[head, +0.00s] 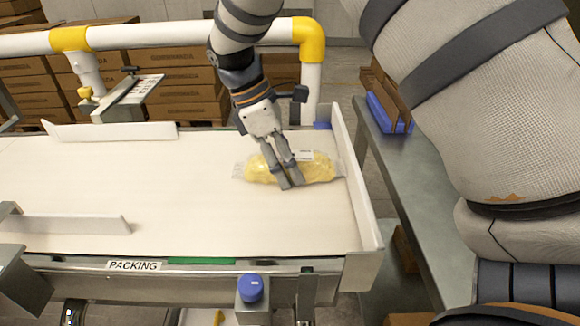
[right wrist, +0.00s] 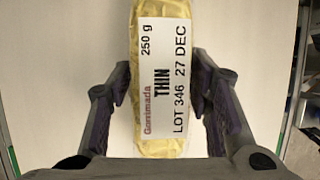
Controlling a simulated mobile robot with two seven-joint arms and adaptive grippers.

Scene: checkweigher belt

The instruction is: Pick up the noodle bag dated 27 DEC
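A clear bag of yellow noodles (head: 322,167) lies on its side at the right end of the white belt in the head view. In the right wrist view, the noodle bag (right wrist: 150,20) stands upright in the picture, its white label (right wrist: 168,80) reading THIN, 250 g, LOT 346, 27 DEC. My right gripper (head: 290,184) is over the middle of the bag. In the wrist view its fingers (right wrist: 161,65) are spread, one on each side of the bag and close to it. I see no clear grip. My left gripper is out of view.
The belt (head: 190,190) is otherwise clear in its middle. A white end wall (head: 357,185) stands just right of the bag. Low white guides (head: 110,131) and a yellow-white rail (head: 180,36) edge the far side. A grey side table (head: 400,170) holds a blue tray (head: 380,113).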

